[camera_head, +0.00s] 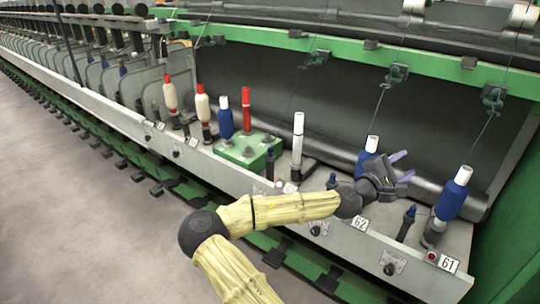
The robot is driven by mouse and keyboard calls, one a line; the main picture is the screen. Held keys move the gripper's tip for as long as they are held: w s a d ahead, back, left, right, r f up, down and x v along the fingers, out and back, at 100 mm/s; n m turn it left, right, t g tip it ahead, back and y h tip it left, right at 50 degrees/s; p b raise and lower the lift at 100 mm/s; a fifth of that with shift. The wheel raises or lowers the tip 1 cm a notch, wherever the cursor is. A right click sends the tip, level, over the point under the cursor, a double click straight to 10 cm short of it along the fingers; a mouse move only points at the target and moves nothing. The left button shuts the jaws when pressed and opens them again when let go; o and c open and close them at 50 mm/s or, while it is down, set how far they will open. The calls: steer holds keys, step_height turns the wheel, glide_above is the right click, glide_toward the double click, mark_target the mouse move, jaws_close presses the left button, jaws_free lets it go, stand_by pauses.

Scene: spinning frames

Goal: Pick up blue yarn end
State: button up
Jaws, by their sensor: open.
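A blue yarn bobbin (366,160) with a white top stands behind my gripper, which hides part of its lower half. A thin thread (381,104) runs from a guide above down toward its top. Another blue bobbin (453,200) stands at the right by the 61 label, with a thread (483,133) above it. A third blue bobbin (225,122) stands further left. I cannot make out a loose blue yarn end. My gripper (404,166) is open, its purple-tipped fingers apart and pointing right, between the two right-hand bobbins. Nothing shows between the fingers.
A green block (247,150) carries a red tube (246,110). A white tube (297,138) stands right of it. Red-and-cream bobbins (203,106) stand to the left. The pale front rail (240,178) and green overhead beam (430,66) bound the space. The floor (70,200) at left is clear.

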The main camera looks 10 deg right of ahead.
steer(key=s+d+f+m+g+y, duration=0.3)
steer(key=s+f+m+g+y, duration=0.25)
steer(key=f, duration=0.75)
steer(key=s+a+f+m+y, duration=0.4)
steer(key=s+a+f, duration=0.1)
steer(key=f, duration=0.4)
steer(key=s+a+m+y+b, duration=0.1)
steer(key=a+y+b, duration=0.1)
steer(key=a, duration=0.7)
steer(key=s+a+f+m+y+b, duration=0.1)
steer(key=s+a+y+b, duration=0.1)
steer(key=a, duration=0.7)
steer(key=s+a+f+m+y+b, duration=0.1)
steer(key=s+a+y+b, duration=0.1)
steer(key=a+y+b, duration=0.2)
steer(key=a+t+b, duration=0.1)
steer(key=a+b, duration=0.1)
steer(key=a, duration=0.2)
steer(key=shift+a, duration=0.4)
steer(key=shift+c, duration=0.5)
